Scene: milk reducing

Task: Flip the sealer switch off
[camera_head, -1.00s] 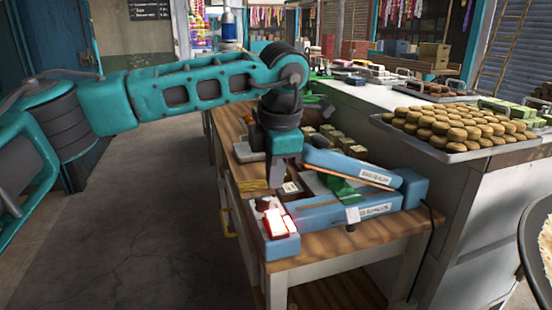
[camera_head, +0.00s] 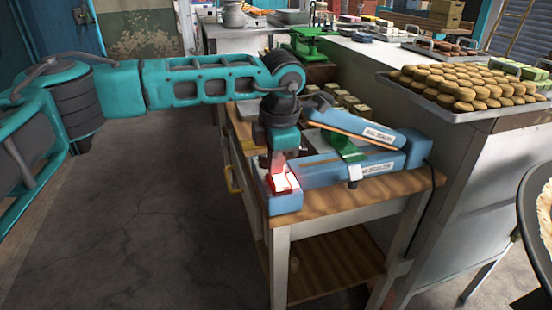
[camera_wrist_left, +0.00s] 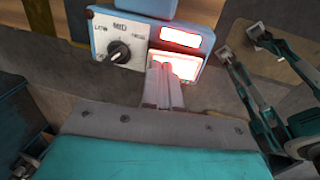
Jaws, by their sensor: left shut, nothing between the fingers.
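The blue sealer (camera_head: 320,172) lies on the wooden table, with its long arm raised at an angle and a green piece (camera_head: 348,148) under it. Its red switch (camera_head: 283,183) glows at the near left end. In the left wrist view the lit switch (camera_wrist_left: 172,66) sits below a second red light (camera_wrist_left: 180,37) and beside a black dial (camera_wrist_left: 119,52) marked LOW and MID. My left gripper (camera_head: 278,172) points down at the switch with its fingers shut and empty. In the wrist view its fingertips (camera_wrist_left: 162,68) overlap the lit switch; contact is hard to tell.
The wooden table (camera_head: 395,190) has a bare front edge. Wrapped blocks (camera_head: 350,104) sit behind the sealer. A tray (camera_head: 500,108) of round biscuits is on the white counter at right. A dark pan (camera_head: 528,225) edges in at far right. Floor at left is clear.

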